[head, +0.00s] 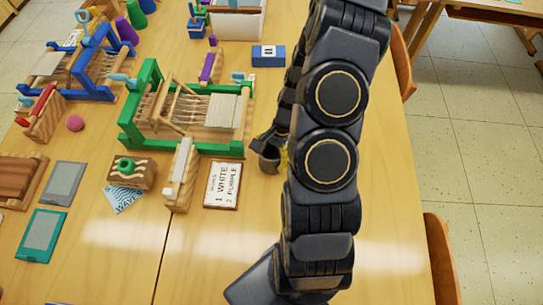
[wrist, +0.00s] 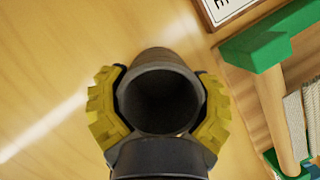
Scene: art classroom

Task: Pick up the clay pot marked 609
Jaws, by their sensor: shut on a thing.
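A dark, round, hollow pot (wrist: 167,58) sits between the yellow fingers of my gripper (wrist: 160,92) in the wrist view, its open mouth facing the camera. The fingers are shut on it from both sides. In the head view the pot (head: 269,159) shows just left of my arm, right of the green loom. My gripper there is mostly hidden behind my arm. No 609 mark shows on the visible part of the pot. I cannot tell whether it touches the table.
The green loom (head: 140,141) stands left of the pot. A card reading "1 white 2 purple" (head: 222,186) lies on the table in front of it. A blue box (head: 268,57) is farther back. The tabletop (head: 395,225) right of my arm is clear.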

